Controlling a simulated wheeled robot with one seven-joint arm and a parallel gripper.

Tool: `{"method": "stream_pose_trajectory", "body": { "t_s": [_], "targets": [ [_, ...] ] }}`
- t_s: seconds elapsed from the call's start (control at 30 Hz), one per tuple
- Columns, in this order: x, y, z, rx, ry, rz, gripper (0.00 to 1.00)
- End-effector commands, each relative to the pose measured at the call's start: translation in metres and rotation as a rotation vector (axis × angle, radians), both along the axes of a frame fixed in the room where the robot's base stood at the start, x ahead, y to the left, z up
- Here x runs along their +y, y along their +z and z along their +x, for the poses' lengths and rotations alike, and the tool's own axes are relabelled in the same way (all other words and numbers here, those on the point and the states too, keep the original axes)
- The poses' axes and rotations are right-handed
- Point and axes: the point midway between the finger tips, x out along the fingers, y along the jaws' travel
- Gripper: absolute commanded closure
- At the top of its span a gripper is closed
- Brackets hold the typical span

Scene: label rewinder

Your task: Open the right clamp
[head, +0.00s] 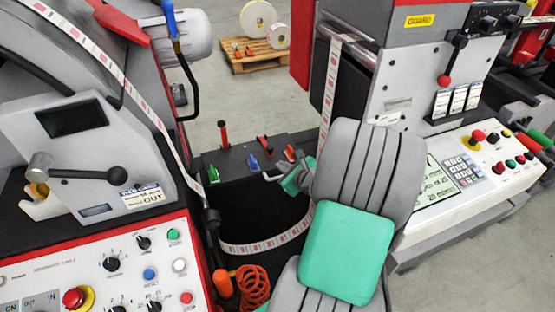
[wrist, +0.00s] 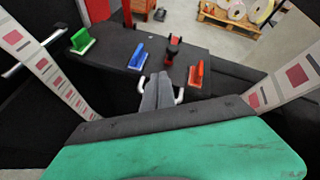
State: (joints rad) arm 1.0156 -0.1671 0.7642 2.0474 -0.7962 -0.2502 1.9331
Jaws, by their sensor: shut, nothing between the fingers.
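The right clamp appears to be the one with the red lever (wrist: 196,76) on the black table in the wrist view; in the head view a lever (head: 290,153) shows at the table's right end. Whether it is open or shut is unclear. My gripper (wrist: 158,78) is shut and empty, low in the wrist view, left of the red lever and apart from it. In the head view my gripper (head: 271,177) is at the table's front edge, partly hidden by my arm. A blue lever (wrist: 138,56) and a green lever (wrist: 83,41) stand further left.
A black-and-red knob (wrist: 172,47) stands behind, between the blue and red levers. A red post (head: 223,133) rises at the back. The printed label web (head: 270,244) loops below the table and up both sides. A pallet (head: 252,57) with rolls lies on the floor beyond.

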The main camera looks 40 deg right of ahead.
Motion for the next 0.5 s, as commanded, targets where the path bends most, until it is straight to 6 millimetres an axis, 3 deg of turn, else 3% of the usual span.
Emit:
{"method": "stream_pose_trajectory", "body": {
  "t_s": [0.03, 0.17, 0.5],
  "targets": [
    [-0.014, -0.003, -0.005, -0.036, -0.073, 0.067, 1.00],
    [-0.024, -0.004, -0.002, -0.074, -0.133, 0.129, 1.00],
    [-0.033, -0.031, 0.054, -0.070, -0.128, 0.124, 1.00]
  ]
}}
